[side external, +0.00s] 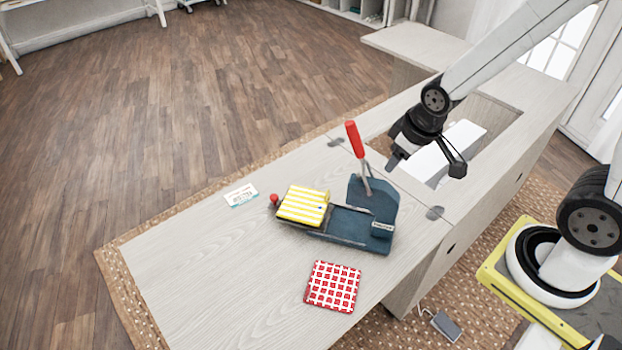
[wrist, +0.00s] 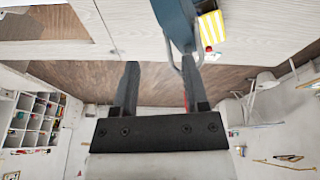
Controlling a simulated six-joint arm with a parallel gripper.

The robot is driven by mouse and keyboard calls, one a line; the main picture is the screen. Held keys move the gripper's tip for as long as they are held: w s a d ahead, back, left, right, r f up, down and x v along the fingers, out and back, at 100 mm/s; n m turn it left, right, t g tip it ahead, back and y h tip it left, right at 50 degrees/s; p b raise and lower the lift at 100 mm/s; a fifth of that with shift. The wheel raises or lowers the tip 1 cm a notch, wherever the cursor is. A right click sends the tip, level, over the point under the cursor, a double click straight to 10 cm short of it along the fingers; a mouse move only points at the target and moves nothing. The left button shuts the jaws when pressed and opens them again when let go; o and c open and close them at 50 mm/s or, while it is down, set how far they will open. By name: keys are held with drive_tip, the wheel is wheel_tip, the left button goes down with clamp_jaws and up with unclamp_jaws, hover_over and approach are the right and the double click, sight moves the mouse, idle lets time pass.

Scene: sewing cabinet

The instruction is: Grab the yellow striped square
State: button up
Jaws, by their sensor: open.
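The yellow and white striped square (side external: 303,205) lies on the left end of a dark blue tool (side external: 350,227) with a red-handled lever (side external: 355,140), on the pale wooden tabletop. In the wrist view the striped square (wrist: 212,27) shows at the top, right of centre, beside the blue tool (wrist: 178,22). My gripper (side external: 428,166) is open and empty. It is above the cabinet, to the right of the tool and well apart from the striped square. In the wrist view my gripper's two fingers (wrist: 160,88) are spread with nothing between them.
A red and white checked square (side external: 333,286) lies on the tabletop (side external: 200,275) in front of the tool. A small card (side external: 241,195) lies to the left. The left tabletop is clear.

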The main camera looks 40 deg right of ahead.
drive_tip(key=w+d+f+n+t, duration=0.2)
drive_tip(key=w+n, duration=0.2)
drive_tip(key=w, duration=0.2)
drive_tip(key=w+d+f+n+t, duration=0.2)
drive_tip(key=w+f+n, duration=0.1)
drive_tip(key=w+n, duration=0.15)
drive_tip(key=n+t+y, duration=0.3)
drive_tip(key=n+y, duration=1.1)
drive_tip(key=n, duration=0.4)
approach(327, 198)
drive_tip(key=w, duration=0.1)
drive_tip(key=w+a, duration=0.1)
drive_tip(key=w+f, duration=0.1)
drive_tip(key=shift+w+a, duration=0.1)
drive_tip(key=shift+a, duration=0.2)
drive_tip(key=shift+s+a+f+n+y, duration=0.15)
drive_tip(key=shift+s+n+y, duration=0.2)
drive_tip(key=shift+s+y, duration=0.25)
drive_tip(key=shift+x, duration=1.3)
